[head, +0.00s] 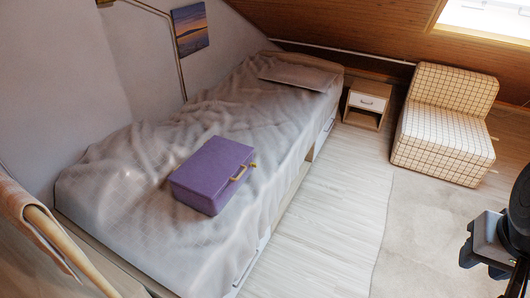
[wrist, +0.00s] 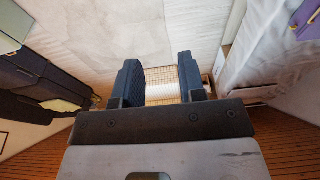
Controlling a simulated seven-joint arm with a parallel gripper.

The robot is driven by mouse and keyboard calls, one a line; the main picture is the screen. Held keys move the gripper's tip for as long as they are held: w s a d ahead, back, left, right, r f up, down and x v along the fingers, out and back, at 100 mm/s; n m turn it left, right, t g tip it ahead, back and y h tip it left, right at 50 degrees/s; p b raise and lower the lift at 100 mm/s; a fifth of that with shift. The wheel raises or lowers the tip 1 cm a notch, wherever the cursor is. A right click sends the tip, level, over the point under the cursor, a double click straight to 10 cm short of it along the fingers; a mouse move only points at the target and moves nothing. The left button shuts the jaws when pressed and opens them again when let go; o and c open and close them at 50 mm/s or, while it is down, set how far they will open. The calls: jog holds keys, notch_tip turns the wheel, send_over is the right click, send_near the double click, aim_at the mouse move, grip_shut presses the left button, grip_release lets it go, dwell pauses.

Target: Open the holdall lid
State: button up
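The purple holdall (head: 205,180) is a boxy case lying on the bed in the head view. Its lid is shut flat, and a yellow handle is on its right side, facing the room. A purple corner with a gold-coloured part, probably the holdall (wrist: 309,16), shows at the top right of the wrist view. My gripper (wrist: 161,82) is open and empty, with a wide gap between its dark fingers. In the head view my gripper (head: 482,258) is at the lower right edge, over the floor and well apart from the holdall.
The bed (head: 120,200) has a rumpled grey cover and a pillow (head: 300,75). A small nightstand (head: 367,103) and a checkered chair (head: 445,125) stand beyond it. A wooden rail (head: 65,245) is at lower left. The floor (head: 335,200) beside the bed is clear.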

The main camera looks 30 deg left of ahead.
jog(key=w+a+f+n+g+y, duration=0.1)
jog(key=w+a+f+g+y, duration=0.2)
jog(key=w+a, duration=0.7)
jog(key=w+a+f+n+g+y, duration=0.2)
jog(key=w+a+f, duration=0.2)
jog(key=w+a, duration=0.55)
jog(key=w+a+f+n+g+y, duration=0.1)
jog(key=w+a+f+g+y, duration=0.2)
jog(key=w+a, duration=0.75)
jog(key=w+a+f+y, duration=0.2)
jog(key=w+a+f, duration=0.2)
jog(key=a+f, duration=0.35)
jog(key=w+a+f+y, duration=0.1)
jog(key=w+a+f, duration=0.2)
jog(key=a+f, duration=0.45)
jog(key=y, duration=0.4)
send_near(242, 174)
jog(key=a, duration=0.2)
jog(key=shift+s+a+f+g, duration=0.15)
jog(key=shift+a+f+g, duration=0.25)
jog(key=shift+a, duration=0.1)
jog(key=shift+x, duration=3.8)
jog(key=shift+s+f, duration=0.1)
grip_shut()
